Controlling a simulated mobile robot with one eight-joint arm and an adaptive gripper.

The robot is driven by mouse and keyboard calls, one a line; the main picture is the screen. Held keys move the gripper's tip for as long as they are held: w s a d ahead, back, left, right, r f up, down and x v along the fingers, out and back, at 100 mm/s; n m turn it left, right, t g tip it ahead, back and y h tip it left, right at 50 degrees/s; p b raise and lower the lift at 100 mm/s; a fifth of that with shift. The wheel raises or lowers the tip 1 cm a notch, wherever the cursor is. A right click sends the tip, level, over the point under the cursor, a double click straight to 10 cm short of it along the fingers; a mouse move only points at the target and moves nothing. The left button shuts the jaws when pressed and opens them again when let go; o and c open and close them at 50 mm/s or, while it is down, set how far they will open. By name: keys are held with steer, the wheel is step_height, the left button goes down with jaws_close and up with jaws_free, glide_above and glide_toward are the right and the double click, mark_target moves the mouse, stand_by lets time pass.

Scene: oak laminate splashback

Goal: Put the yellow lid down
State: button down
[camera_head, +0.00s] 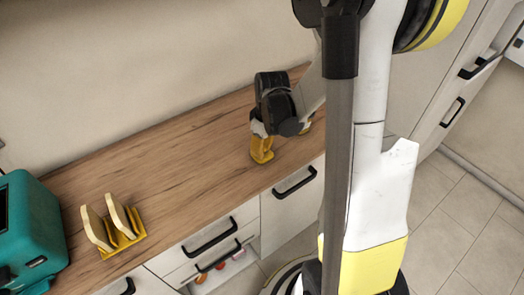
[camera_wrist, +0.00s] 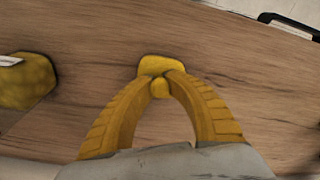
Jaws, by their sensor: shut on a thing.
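The yellow lid (camera_wrist: 158,64) shows in the wrist view between and just beyond my fingertips, with a small round knob. My gripper (camera_wrist: 160,78) has yellow ribbed fingers that close on that knob. In the head view my gripper (camera_head: 262,156) points down at the wooden counter (camera_head: 190,140), near its front edge. There the lid cannot be told apart from the yellow fingers. The lid is at or very close to the counter surface; I cannot tell whether it touches.
A yellow object with a pale top (camera_wrist: 24,82) stands left in the wrist view. A yellow rack (camera_head: 124,236) with pale boards and a teal appliance (camera_head: 30,235) stand on the left of the counter. A drawer (camera_head: 222,270) below is open. The counter's middle is clear.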

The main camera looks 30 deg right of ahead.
mark_target(265, 149)
steer(key=shift+f, duration=0.25)
steer(key=c, duration=1.4)
jaws_free()
steer(key=shift+r, duration=0.1)
steer(key=r+p, duration=0.1)
steer(key=r, duration=0.2)
steer(key=r+p, duration=0.2)
steer(key=r, duration=0.2)
steer(key=s+r+p, duration=0.1)
steer(key=r, duration=0.3)
steer(key=shift+d+r, duration=0.15)
steer(key=shift+d, duration=0.05)
steer(key=s+a+r+m+t, duration=0.1)
steer(key=s+a+r+t, duration=0.1)
steer(key=s+a+r, duration=0.1)
steer(key=s+a+r+m+t, duration=0.2)
steer(key=s+a+r, duration=0.1)
steer(key=a+r, duration=0.2)
steer(key=s+a+r+m+t, duration=0.1)
steer(key=s+a+r+t, duration=0.1)
steer(key=a, duration=0.4)
steer(key=shift+s+r+m+h+p, duration=0.3)
steer(key=shift+s+r+m+p, duration=0.1)
steer(key=shift+s+r, duration=0.5)
